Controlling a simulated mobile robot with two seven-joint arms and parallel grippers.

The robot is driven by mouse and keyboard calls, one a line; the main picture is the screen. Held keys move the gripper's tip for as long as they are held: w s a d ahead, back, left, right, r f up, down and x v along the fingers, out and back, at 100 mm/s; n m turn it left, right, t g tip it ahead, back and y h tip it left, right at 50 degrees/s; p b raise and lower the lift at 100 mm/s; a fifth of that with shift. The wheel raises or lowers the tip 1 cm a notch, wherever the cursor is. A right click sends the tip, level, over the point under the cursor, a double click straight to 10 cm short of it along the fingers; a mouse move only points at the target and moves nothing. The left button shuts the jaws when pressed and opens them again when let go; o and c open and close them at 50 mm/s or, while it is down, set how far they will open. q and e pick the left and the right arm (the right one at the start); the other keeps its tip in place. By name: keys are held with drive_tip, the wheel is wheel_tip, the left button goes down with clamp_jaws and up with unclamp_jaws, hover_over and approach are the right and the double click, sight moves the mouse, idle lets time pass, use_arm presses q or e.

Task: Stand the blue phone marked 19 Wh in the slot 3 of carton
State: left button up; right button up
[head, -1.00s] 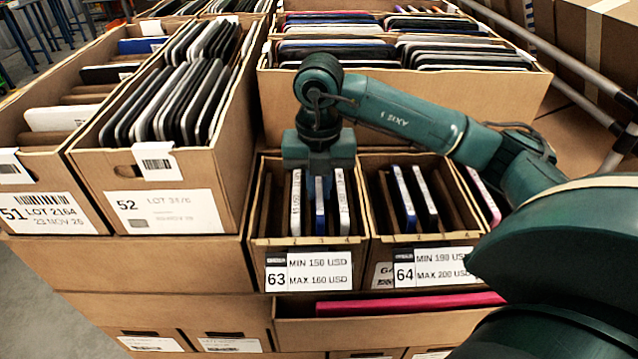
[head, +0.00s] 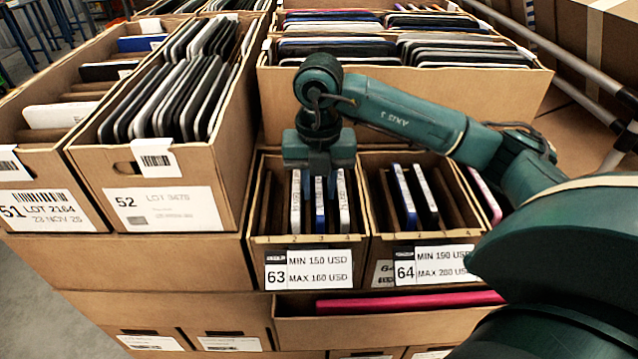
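Carton 63 (head: 258,225) is an open brown box with dividers and small slot numbers on its front edge, hard to read. Three phones stand upright in it: a pale one (head: 296,205), a blue-edged one (head: 320,212) in the middle, apparently at slot 3, and a grey-white one (head: 343,205) at right. Their edge labels are too small to read. My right gripper (head: 319,188) points down into the carton. Its fingers are apart, one on each side of the middle phone's top, with small gaps visible. My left gripper is not in view.
Carton 64 (head: 378,243) stands close on the right with a blue phone (head: 404,198) and a dark phone (head: 426,196). Carton 52 (head: 160,200), full of devices, is at left. A taller full carton (head: 400,98) stands behind my gripper.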

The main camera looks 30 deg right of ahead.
drive_tip(key=shift+o, duration=1)
